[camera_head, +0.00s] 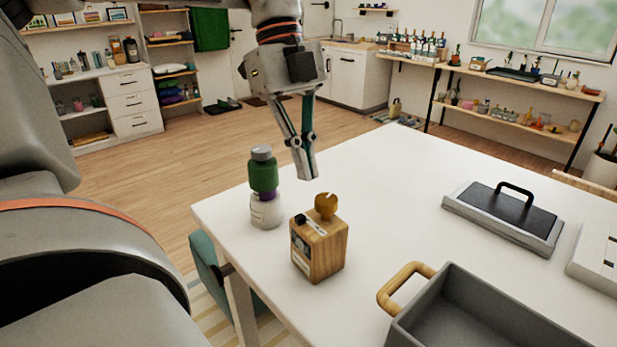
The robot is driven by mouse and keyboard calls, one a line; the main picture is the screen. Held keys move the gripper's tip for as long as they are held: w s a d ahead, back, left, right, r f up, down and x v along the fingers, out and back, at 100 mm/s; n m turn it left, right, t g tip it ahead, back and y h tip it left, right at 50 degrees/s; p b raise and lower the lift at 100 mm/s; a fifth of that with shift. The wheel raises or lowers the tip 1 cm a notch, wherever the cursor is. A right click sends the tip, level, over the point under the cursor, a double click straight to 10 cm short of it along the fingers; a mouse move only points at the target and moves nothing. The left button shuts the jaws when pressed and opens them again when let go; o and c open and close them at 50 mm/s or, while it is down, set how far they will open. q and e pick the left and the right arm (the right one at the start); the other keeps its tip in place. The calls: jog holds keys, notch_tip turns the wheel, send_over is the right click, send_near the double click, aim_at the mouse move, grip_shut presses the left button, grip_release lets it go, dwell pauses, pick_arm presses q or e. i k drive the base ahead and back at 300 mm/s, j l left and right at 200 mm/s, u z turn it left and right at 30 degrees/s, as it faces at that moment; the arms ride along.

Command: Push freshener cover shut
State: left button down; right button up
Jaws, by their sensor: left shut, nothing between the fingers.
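The freshener (266,210) stands upright near the table's left edge. It has a white base, a green cover (263,175) with a grey top, and a band of purple showing between cover and base, so the cover sits raised. My left gripper (304,174) hangs down from above, fingers shut and empty. In the picture its tips are just right of the green cover and above the wooden box. They look apart from the freshener. My right gripper is not in view.
A wooden box (319,248) with a yellow knob stands right beside the freshener. A grey tray (478,308) with wooden handle is at the front, a black-lidded grey box (505,217) at right. The white table (398,190) is clear in the middle and back.

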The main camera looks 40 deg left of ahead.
aim_at(264, 168)
jog(key=k, duration=1)
